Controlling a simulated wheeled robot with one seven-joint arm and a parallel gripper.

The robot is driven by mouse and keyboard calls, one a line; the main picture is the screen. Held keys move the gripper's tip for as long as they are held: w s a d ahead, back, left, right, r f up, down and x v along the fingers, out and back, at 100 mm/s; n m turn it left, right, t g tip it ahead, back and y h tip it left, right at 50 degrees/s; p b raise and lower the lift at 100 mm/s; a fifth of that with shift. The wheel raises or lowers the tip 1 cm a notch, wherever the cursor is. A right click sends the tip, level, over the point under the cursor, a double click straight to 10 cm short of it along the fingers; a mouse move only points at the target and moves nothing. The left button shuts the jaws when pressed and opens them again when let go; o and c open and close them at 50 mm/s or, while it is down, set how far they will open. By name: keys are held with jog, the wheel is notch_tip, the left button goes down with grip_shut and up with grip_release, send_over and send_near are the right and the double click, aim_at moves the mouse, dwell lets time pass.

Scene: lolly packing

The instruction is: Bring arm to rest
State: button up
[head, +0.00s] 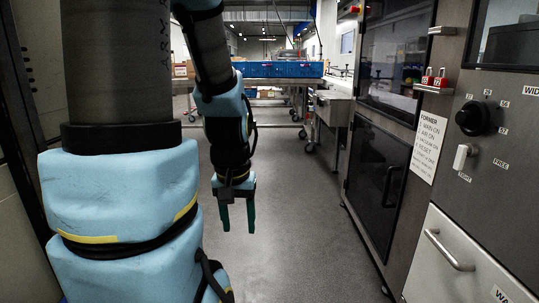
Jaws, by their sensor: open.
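My gripper (237,213) hangs in the middle of the head view with its two green fingers pointing down and spread apart. It is open and nothing shows between the fingers. My arm, in light blue covers, comes down from the top of the picture to it. The gripper is over the bare grey floor (275,255), apart from the machine on the right.
A dark machine front (375,175) with a knob (473,119), a lever (461,157) and a white drawer (460,265) lines the right side. At the back, a blue crate (290,69) stands on a wheeled table. The floor between is clear.

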notch_tip(320, 180, up, 24)
jog(key=p, duration=2.2)
jog(key=shift+f, duration=0.2)
